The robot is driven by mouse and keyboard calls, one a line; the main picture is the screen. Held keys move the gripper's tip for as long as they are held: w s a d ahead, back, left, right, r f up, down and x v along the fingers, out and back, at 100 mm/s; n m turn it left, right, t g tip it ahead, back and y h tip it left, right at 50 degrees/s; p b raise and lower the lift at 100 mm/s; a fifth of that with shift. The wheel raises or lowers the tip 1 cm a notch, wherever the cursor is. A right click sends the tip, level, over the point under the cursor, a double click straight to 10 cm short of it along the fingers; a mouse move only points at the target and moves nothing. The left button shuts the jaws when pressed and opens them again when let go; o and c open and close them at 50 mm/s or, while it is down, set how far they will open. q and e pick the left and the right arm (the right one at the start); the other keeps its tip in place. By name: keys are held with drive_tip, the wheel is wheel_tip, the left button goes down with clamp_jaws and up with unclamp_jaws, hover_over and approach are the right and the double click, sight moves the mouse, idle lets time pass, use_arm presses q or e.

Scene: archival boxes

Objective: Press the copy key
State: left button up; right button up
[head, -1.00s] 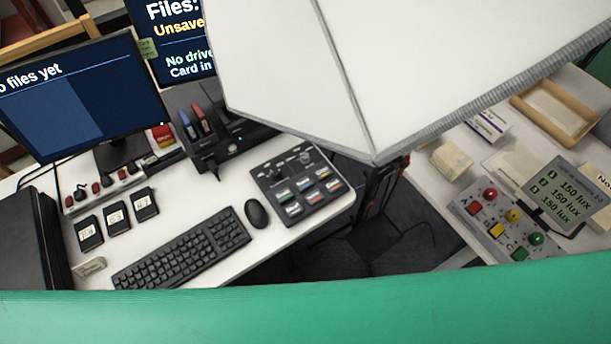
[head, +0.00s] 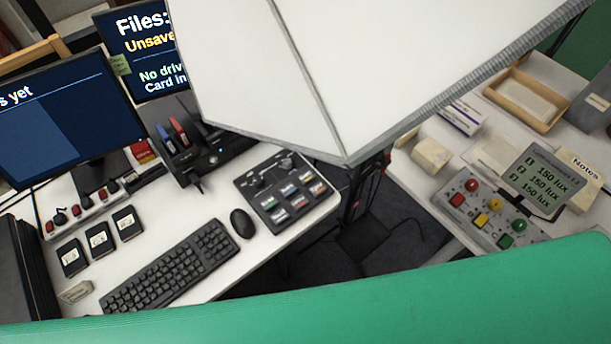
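A dark keypad (head: 287,191) with several coloured, labelled keys and a few knobs lies at the right end of the left white desk. The key labels are too small to read, so I cannot tell which one is the copy key. A black keyboard (head: 168,266) and a mouse (head: 242,223) lie to its left. Neither of my grippers shows in the head view.
A large white panel (head: 330,60) hangs over the middle. A green surface (head: 330,295) crosses the front. On the right table are a button box (head: 489,212), a lux display (head: 541,180) and a wooden tray (head: 527,100). Monitors (head: 70,120) stand at left.

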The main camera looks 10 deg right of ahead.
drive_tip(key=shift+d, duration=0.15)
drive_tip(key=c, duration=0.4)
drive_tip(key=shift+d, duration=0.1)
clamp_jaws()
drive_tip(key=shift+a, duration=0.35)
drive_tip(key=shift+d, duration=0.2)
